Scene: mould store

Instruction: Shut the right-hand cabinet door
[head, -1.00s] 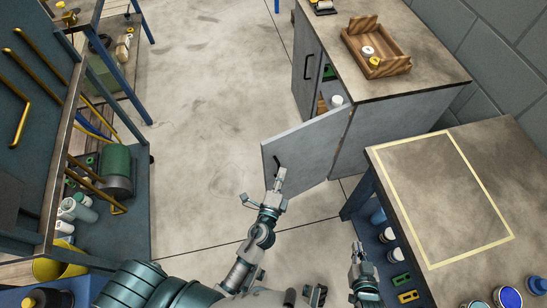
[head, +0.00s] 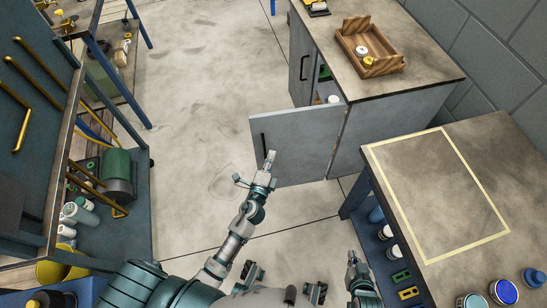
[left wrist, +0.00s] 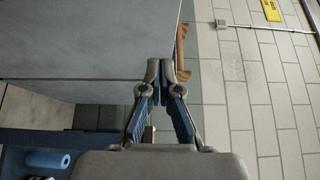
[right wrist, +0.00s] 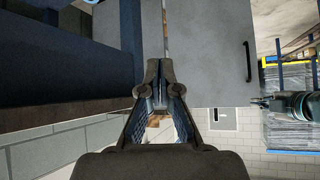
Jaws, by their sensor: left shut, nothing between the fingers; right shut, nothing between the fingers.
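The right-hand cabinet door (head: 305,145) is a grey panel standing wide open, swung out from the cabinet (head: 395,120). Its dark handle shows in the right wrist view (right wrist: 248,62). My left gripper (head: 269,158) is shut and empty, at the door's outer face near the free edge and handle; I cannot tell whether it touches. In the left wrist view the gripper tips (left wrist: 162,70) are beside a grey panel's edge. My right gripper (head: 352,258) is shut and empty, low beside the near bench, apart from the door; its tips also show in the right wrist view (right wrist: 159,75).
The left-hand cabinet door (head: 303,60) is closed. A wooden tray (head: 384,66) sits on the cabinet top. A workbench (head: 480,155) with a yellow outline stands at the right, a tool rack (head: 70,130) at the left. Clear floor (head: 205,110) lies between.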

